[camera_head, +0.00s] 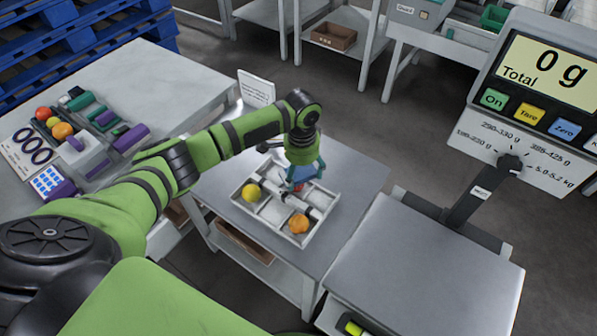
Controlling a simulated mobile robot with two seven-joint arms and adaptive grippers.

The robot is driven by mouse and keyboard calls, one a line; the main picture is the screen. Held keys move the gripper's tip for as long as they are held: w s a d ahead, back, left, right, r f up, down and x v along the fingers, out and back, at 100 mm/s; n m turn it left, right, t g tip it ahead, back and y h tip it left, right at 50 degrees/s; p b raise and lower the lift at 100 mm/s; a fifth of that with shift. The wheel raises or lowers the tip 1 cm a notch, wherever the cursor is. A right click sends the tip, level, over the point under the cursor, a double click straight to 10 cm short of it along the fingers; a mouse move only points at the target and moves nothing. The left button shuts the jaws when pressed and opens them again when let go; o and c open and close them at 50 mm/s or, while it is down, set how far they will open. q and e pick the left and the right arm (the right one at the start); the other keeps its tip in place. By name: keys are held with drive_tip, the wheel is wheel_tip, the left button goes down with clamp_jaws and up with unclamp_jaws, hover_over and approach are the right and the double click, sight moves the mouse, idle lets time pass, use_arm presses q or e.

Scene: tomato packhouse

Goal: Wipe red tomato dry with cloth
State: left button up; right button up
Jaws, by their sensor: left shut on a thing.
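My left gripper (296,184) points down over the white divided tray (330,206) on the middle table. It is shut on a blue cloth (309,171), which bunches around the fingers. The cloth and gripper hide much of the compartments below, and I cannot tell whether the cloth touches a tomato there. In the tray, a yellow tomato (250,193) lies at the left and an orange tomato (299,223) at the front right. A red tomato (43,114) sits on the left table, among other tomatoes. My right gripper is not in view.
A white card (256,89) stands behind the tray. The left table (165,77) carries purple and green items near its left end. At right, a scale display (548,72) reads 0 g, beside a bare grey platform (425,270). Blue pallets (105,45) stand at the back left.

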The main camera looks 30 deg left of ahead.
use_arm(q)
drive_tip(key=shift+w+f, duration=0.1)
drive_tip(key=shift+f, duration=0.3)
idle(0.9)
drive_tip(key=shift+s+a+r+p, duration=0.1)
drive_tip(key=shift+s+a+p, duration=0.2)
drive_tip(key=shift+s+p, duration=0.25)
drive_tip(key=shift+s+a+p, duration=0.35)
drive_tip(key=shift+s+p, duration=0.2)
drive_tip(key=shift+s+a+f, duration=0.1)
drive_tip(key=shift+s+f, duration=0.05)
drive_tip(key=shift+f, duration=0.05)
drive_tip(key=shift+w+d+f+b, duration=0.1)
drive_tip(key=shift+w+d+b, duration=0.15)
drive_tip(key=shift+w+d, duration=0.25)
drive_tip(key=shift+w+d+b, duration=0.25)
drive_tip(key=shift+w, duration=0.3)
